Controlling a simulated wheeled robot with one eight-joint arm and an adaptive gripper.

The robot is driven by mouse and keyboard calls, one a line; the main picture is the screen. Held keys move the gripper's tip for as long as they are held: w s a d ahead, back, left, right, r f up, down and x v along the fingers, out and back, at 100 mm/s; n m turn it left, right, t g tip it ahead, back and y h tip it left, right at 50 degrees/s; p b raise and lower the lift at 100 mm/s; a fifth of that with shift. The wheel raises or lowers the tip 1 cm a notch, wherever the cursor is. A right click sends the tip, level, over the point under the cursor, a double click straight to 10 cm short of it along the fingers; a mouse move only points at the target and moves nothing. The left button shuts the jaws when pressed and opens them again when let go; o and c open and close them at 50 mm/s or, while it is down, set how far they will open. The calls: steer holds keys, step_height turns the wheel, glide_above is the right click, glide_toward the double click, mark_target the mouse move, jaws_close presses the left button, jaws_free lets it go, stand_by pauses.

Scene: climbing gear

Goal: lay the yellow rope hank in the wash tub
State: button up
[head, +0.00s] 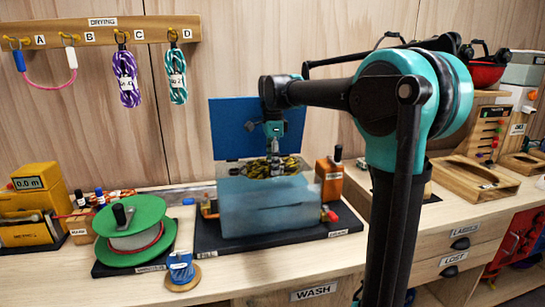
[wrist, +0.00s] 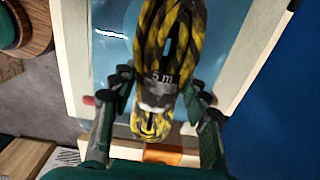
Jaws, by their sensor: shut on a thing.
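The yellow rope hank (head: 262,167), yellow and black with a grey "5 m" band, is in my gripper (head: 274,168). In the wrist view the hank (wrist: 160,70) hangs between the two fingers of my gripper (wrist: 160,97), which close on its banded part. The wash tub (head: 268,208) is a translucent blue box on a dark base, with its blue lid (head: 250,128) standing up behind. The hank is over the tub's opening, near its rim. In the wrist view the tub's pale rim (wrist: 78,60) and bluish inside surround the hank. I cannot tell whether the hank touches the tub.
A green spool (head: 135,228) and a small blue spool (head: 181,268) stand to the left. Purple (head: 126,78) and teal (head: 177,75) hanks hang on the drying rail (head: 100,32). A wooden tray (head: 475,180) is at right.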

steer(key=shift+f, duration=6.4)
steer(key=o, duration=1.5)
step_height(320, 180, up, 12)
